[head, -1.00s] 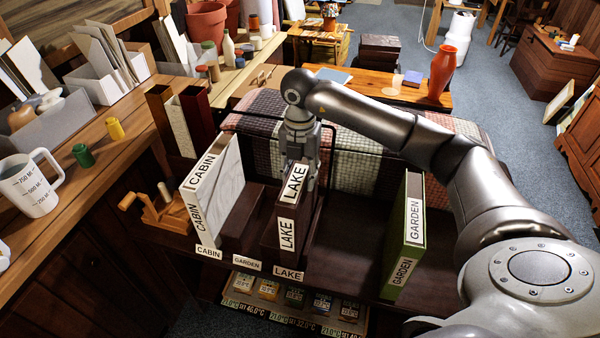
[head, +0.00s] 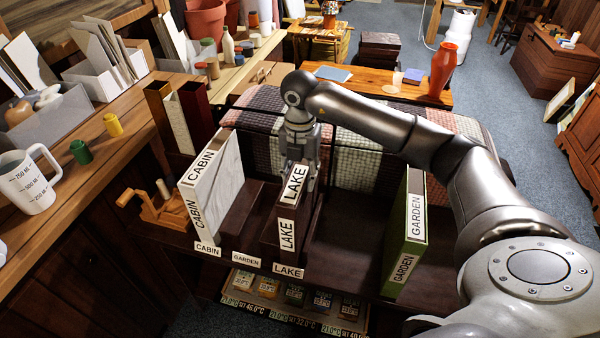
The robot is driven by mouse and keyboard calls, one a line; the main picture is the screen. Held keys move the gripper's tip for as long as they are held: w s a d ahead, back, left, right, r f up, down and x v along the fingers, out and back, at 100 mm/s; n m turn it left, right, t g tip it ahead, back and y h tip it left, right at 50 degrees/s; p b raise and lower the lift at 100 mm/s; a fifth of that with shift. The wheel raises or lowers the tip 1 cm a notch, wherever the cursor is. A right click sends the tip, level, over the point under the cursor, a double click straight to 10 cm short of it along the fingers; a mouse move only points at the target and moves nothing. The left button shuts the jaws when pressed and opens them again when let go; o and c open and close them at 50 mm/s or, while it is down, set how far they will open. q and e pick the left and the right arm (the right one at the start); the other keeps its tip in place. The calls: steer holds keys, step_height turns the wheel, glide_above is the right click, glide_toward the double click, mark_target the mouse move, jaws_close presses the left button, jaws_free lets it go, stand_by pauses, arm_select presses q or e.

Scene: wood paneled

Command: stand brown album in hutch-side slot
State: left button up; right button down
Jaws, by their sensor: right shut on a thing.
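The brown album (head: 278,239), labelled LAKE on its spine and top, stands upright on the dark rack above the LAKE label (head: 288,271). My right gripper (head: 301,167) is shut on its upper back part; the fingertips are partly hidden by the album. The white CABIN album (head: 228,180) stands upright above the CABIN label at the left. The GARDEN slot (head: 245,232) between them is empty. The green GARDEN album (head: 401,242) stands upright apart at the right. I cannot tell whether the brown album's base is fully down. My left gripper is not in view.
The dark rack surface (head: 345,250) is bare between the brown and green albums. A wooden hand-crank device (head: 163,210) sits at the left by the counter. Brown, white and red upright boxes (head: 196,115) stand behind the CABIN album. Folded checked blankets (head: 355,160) lie behind.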

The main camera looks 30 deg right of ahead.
steer(key=shift+f, duration=0.15)
steer(key=c, duration=0.8)
jaws_free()
steer(key=shift+a, duration=0.1)
steer(key=shift+o, duration=0.4)
steer(key=shift+f, duration=0.1)
steer(key=shift+o, duration=1.4)
